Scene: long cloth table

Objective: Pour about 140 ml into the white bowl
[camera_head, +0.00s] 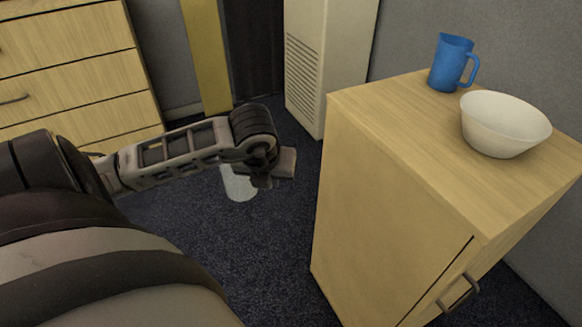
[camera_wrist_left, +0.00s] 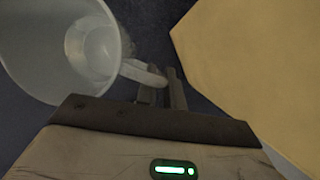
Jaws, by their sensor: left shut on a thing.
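My left gripper (camera_head: 272,178) is shut on the handle of a pale, see-through jug (camera_head: 238,186), held in the air over the dark carpet, left of the wooden cabinet. In the left wrist view the jug (camera_wrist_left: 62,45) is at the upper left, and its handle reaches between the fingers (camera_wrist_left: 163,88). Its inside shows a paler round patch; I cannot tell how much liquid it holds. The white bowl (camera_head: 505,124) stands upright on the cabinet top, to the right of and apart from the jug. My right gripper is not in view.
A blue mug (camera_head: 452,63) stands on the cabinet top (camera_head: 400,120), behind and left of the bowl. The cabinet's near left edge lies between jug and bowl. A drawer unit (camera_head: 75,65) stands at the back left, and a white vented unit (camera_head: 325,60) behind.

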